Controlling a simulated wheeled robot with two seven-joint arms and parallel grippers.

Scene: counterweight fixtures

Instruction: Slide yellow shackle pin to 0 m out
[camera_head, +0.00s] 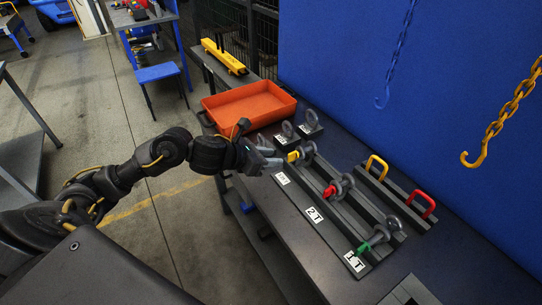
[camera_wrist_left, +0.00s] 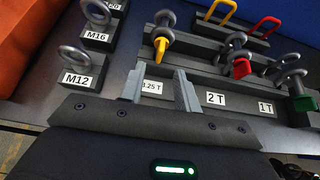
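The yellow shackle pin (camera_head: 293,156) sits in a grey shackle (camera_head: 308,149) at the far end of the dark rack. In the left wrist view the yellow pin (camera_wrist_left: 160,47) points toward my left gripper (camera_wrist_left: 159,84). That gripper is open and empty, its two fingers apart over the 3.25 T label (camera_wrist_left: 151,86). The fingertips stop short of the pin. In the head view the left gripper (camera_head: 268,163) is beside the pin's yellow end. My right gripper is in neither view.
A red pin (camera_head: 329,191) and a green pin (camera_head: 364,248) sit in neighbouring shackles. Eye bolts on labelled blocks (camera_wrist_left: 83,74) stand beside the rack, near an orange tray (camera_head: 250,104). Yellow (camera_head: 377,164) and red (camera_head: 422,203) handles stand behind. Chain hooks (camera_head: 475,158) hang at right.

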